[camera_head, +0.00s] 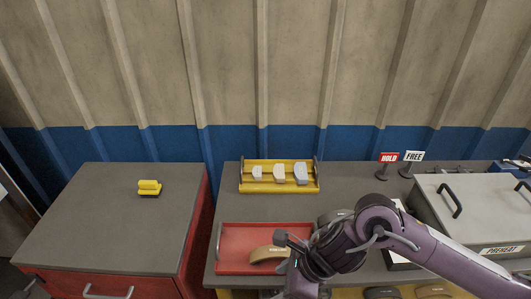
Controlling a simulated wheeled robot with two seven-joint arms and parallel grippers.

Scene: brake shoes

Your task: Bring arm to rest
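My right arm comes in from the right, bends over the bench and reaches down past the bottom edge near the red tray (232,240). Its gripper cannot be made out clearly; dark parts at the arm's end sit above the tray's right side. A tan curved brake shoe (268,254) lies in the red tray, partly beside the arm. My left arm and gripper are not in view.
A yellow rack (279,187) holds pale blocks at the back. HOLD (389,158) and FREE (413,156) signs stand near the grey PREHEAT box (482,205). A yellow object (149,187) sits on the left red cabinet (85,220), whose top is otherwise clear. More shoes (434,291) show at the bottom edge.

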